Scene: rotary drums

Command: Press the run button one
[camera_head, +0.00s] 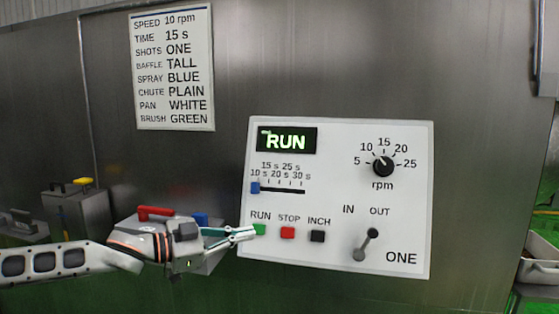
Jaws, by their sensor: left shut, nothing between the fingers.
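The white control panel marked ONE (340,262) is mounted on the grey metal wall. Its green RUN button (260,230) is at the lower left, next to the red STOP button (288,233) and the black INCH button (317,236). The display (286,140) is lit and reads RUN in green. My left gripper (250,234) comes in from the left, shut and empty. Its fingertips are at the left edge of the RUN button; I cannot tell whether they touch it. My right gripper is not in view.
The panel also bears a blue slider (255,188) at its left end, a black rpm knob (383,166) and an IN/OUT lever (366,245). A settings card (172,68) hangs above left. Red-handled (155,212) and yellow-handled (83,181) items stand at the lower left.

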